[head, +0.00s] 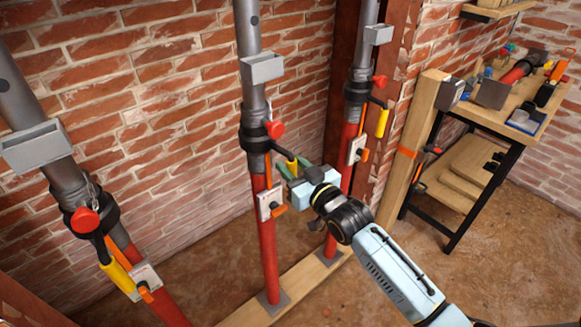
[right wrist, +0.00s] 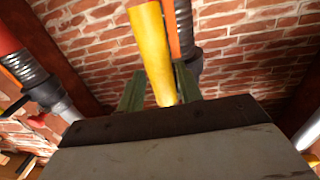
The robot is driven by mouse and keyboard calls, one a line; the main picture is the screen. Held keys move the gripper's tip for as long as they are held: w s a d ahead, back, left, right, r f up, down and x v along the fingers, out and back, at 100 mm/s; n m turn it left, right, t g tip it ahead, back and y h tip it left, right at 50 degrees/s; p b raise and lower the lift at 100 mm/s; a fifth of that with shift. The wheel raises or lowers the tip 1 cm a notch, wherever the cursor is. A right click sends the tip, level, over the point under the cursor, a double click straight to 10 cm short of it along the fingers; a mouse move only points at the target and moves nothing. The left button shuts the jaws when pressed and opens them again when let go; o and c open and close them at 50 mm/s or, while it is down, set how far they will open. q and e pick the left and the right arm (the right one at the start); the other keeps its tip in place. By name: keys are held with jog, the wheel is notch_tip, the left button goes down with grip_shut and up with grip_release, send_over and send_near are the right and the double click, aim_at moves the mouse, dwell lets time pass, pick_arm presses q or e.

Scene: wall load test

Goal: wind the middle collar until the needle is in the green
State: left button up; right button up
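The middle prop has a red lower tube (head: 267,245) and a grey upper tube (head: 247,35). Its black collar (head: 256,130) carries a red knob (head: 275,130) and a yellow-gripped handle (head: 291,163) slanting down right. My right gripper (head: 292,168) is at this handle, its green fingers apart on either side. In the right wrist view the yellow grip (right wrist: 160,60) lies between the fingers, with a gap visible by the left one. A white gauge plate (head: 270,202) sits below the collar; its needle and green zone are too small to read. My left gripper is out of view.
Similar props stand at left, with a yellow handle (head: 118,278), and at right, with a yellow handle (head: 377,102). A brick wall (head: 190,130) is close behind. A wooden sill (head: 297,290) runs under the props. A workbench (head: 510,110) with tools stands at the right.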

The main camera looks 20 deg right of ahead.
jog(key=shift+o, duration=0.4)
jog(key=shift+a, duration=0.1)
jog(key=shift+s+f, duration=0.1)
jog(key=shift+s, duration=0.2)
jog(key=v, duration=1.3)
jog(key=shift+p, duration=0.45)
